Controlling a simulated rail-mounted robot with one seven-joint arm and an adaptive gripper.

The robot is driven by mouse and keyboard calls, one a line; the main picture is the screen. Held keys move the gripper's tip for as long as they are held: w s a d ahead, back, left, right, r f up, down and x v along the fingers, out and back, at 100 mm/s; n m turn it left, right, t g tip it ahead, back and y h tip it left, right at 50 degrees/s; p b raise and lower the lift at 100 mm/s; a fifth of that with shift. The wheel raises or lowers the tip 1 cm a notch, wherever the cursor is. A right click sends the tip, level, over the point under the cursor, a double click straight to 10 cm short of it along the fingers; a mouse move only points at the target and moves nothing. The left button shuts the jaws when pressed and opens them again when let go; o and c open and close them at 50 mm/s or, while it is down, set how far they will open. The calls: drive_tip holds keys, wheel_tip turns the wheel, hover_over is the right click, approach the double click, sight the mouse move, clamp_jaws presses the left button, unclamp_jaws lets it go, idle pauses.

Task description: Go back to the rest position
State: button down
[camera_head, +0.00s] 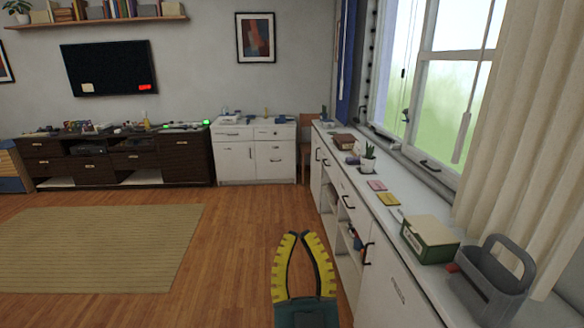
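My gripper (301,237) shows at the bottom centre, with two yellow, notched fingers on a dark teal base. The fingers lean inward and their tips come together at the top. A narrow gap shows between them lower down, with only wood floor visible through it. Nothing is held. The gripper is over the floor, to the left of the long white counter (411,254), and appears apart from it.
A white cabinet (238,161) and dark sideboard (184,156) line the far wall. Floor (240,235) beside the beige rug (95,248) is clear.

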drive_tip(key=s+d+r+g+h, duration=0.1)
drive_tip(key=s+d+r+g, duration=0.15)
drive_tip(key=s, duration=0.45)
drive_tip(key=s+d+r+g+h, duration=0.1)
drive_tip(key=s+d+r+h, duration=0.2)
drive_tip(key=s, duration=0.4)
wheel_tip(320, 180, up, 30)
drive_tip(key=w+m+p, duration=0.1)
drive_tip(key=p, duration=3)
drive_tip(key=shift+w+r+g+y+p, duration=0.15)
drive_tip(key=shift+g+y+p, duration=0.25)
drive_tip(key=shift+g, duration=0.05)
